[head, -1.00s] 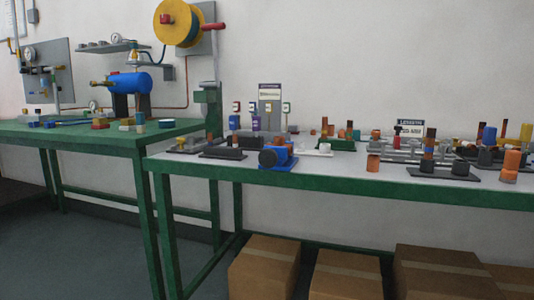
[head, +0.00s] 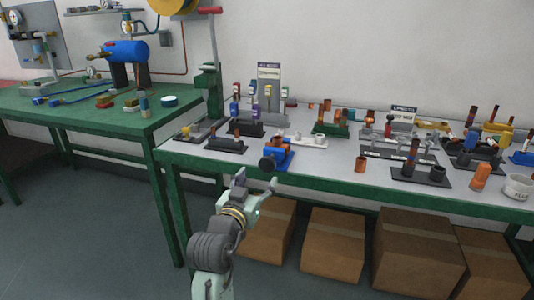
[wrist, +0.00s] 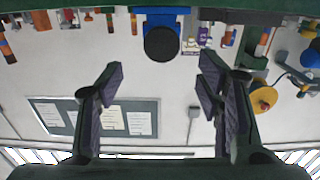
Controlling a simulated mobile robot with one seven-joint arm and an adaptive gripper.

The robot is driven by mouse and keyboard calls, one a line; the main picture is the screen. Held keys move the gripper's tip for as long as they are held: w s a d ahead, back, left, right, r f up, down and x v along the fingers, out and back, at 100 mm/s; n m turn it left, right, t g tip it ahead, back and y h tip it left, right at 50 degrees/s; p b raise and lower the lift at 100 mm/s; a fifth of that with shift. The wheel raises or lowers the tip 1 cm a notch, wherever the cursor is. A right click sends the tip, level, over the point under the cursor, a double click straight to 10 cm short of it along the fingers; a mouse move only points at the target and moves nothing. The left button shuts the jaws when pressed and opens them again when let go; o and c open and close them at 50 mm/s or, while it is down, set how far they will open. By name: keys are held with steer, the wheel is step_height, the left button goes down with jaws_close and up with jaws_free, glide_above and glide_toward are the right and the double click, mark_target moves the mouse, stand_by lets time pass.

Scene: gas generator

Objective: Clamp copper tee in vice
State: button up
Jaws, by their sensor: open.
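A small blue vice (head: 278,154) with a dark round end facing me sits at the front edge of the grey table. It also shows at the top middle of the wrist view (wrist: 161,12), where the picture is upside down. My gripper (head: 257,183) is open and empty, in front of and a little below the vice, apart from it. Its two fingers stand wide apart in the wrist view (wrist: 160,88). A short copper piece (head: 360,163) stands to the right of the vice. I cannot tell which of the several small copper pieces is the tee.
Black stands with fittings (head: 419,177), an orange cylinder (head: 480,176) and a white cup (head: 518,187) stand on the right. A green bench (head: 75,113) with a blue tank is at the left. Cardboard boxes (head: 332,245) lie under the table. Floor is clear at front left.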

mark_target(266, 165)
steer(key=p+x, duration=0.2)
steer(key=x, duration=0.8)
steer(key=shift+c, duration=0.4)
steer(key=shift+a, duration=0.1)
steer(key=c, duration=1.1)
